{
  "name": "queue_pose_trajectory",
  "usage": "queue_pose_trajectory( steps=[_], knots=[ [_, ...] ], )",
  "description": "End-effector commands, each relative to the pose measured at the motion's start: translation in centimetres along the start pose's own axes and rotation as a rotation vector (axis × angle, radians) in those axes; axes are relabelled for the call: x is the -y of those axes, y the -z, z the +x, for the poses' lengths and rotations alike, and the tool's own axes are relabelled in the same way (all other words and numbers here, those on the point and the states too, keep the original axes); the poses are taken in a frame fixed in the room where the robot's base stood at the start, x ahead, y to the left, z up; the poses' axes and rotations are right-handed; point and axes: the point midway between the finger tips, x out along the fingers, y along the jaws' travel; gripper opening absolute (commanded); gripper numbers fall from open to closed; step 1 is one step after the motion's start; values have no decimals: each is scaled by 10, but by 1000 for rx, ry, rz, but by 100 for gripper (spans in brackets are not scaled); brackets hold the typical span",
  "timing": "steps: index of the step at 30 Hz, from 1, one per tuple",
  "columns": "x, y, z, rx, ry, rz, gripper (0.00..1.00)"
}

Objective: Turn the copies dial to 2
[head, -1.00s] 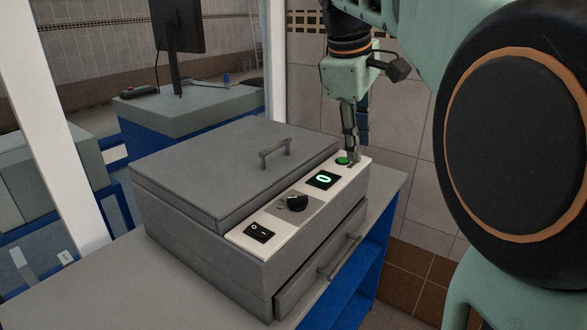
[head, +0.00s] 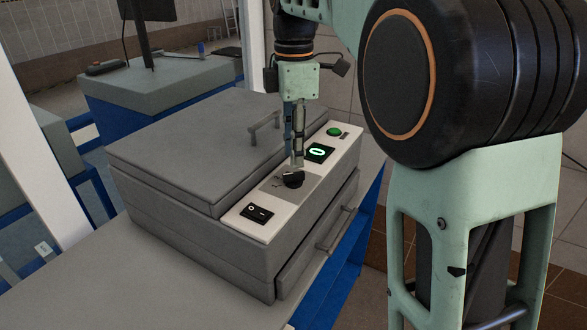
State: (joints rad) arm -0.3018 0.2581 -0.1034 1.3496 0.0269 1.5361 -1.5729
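The copies dial (head: 293,180) is a black knob on a grey plate in the pale control strip on the copier's (head: 200,150) right side. Its markings are too small to read. The green-lit display (head: 320,152) beyond it appears to read 0. My gripper (head: 296,164) points down from above, its fingertips just over the dial's far side. I cannot tell whether they touch the dial. The fingers overlap in this view, so the gap between them is unclear.
A green button (head: 334,132) is at the strip's far end and a black rocker switch (head: 257,213) at its near end. The lid's handle (head: 265,134) stands up left of my gripper. A drawer handle (head: 335,230) juts out on the front.

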Motion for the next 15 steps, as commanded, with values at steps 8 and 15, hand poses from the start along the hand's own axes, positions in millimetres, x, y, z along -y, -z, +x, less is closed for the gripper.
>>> queue_pose_trajectory(
  steps=[8, 15],
  knots=[
    [0, 0, 41, 0, 0, 0, 27],
    [0, 0, 48, 0, -2, 1, 27]
  ],
)
